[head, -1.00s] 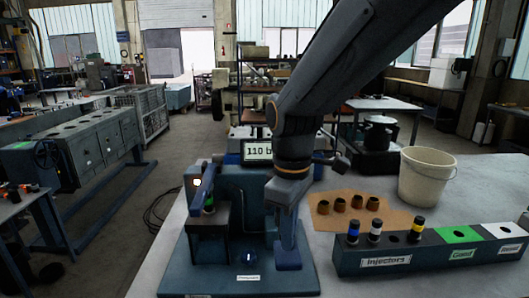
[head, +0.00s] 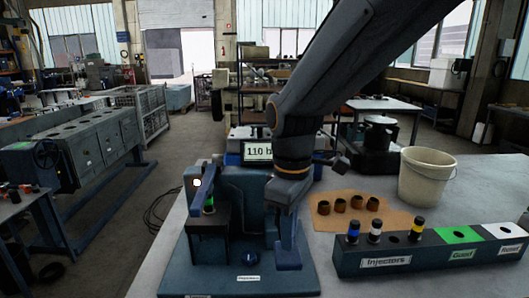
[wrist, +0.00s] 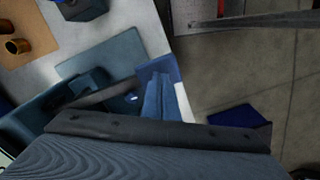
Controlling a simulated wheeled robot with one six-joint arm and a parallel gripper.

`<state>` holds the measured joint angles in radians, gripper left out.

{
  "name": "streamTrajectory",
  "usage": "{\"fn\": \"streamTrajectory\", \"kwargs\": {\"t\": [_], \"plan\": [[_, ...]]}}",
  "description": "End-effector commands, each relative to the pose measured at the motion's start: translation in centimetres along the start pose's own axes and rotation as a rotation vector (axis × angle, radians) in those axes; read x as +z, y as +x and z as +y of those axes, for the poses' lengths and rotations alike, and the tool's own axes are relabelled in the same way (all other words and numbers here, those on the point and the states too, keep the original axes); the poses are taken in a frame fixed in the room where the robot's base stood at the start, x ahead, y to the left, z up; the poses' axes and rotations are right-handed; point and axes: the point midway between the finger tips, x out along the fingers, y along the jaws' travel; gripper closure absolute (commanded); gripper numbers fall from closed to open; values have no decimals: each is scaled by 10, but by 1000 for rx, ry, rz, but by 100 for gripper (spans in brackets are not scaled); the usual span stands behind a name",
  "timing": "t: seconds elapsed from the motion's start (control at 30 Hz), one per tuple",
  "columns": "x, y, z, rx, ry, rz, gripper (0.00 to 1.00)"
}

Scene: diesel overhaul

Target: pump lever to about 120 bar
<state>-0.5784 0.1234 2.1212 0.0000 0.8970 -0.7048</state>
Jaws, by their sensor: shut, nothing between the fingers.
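The test stand is a blue-grey bench unit on a flat base plate (head: 200,272). Its display (head: 257,151) reads "110 b", with the rest hidden behind my arm. In the wrist view a blue part (wrist: 160,92) lies just beyond my dark gripper body. A green-banded injector (head: 209,204) stands in the stand's left holder.
To the right is an injector rack (head: 360,264) with blue- and white-banded injectors, beside green "Good" and white bins. Several brown cups (head: 340,205) lie on a tan sheet behind it, near a white bucket (head: 426,178). Free table lies between the stand and the rack.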

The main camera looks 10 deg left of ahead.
Motion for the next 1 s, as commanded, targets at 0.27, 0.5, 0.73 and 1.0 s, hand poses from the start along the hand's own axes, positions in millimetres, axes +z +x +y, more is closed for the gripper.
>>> {"fn": "streamTrajectory", "kwargs": {"t": [0.27,0.5,0.73,1.0], "plan": [[0,0,0,0,0,0,100],[0,0,0,0,0,0,100],[0,4,0,0,0,-1,100],[0,10,1,0,0,0,100]]}}
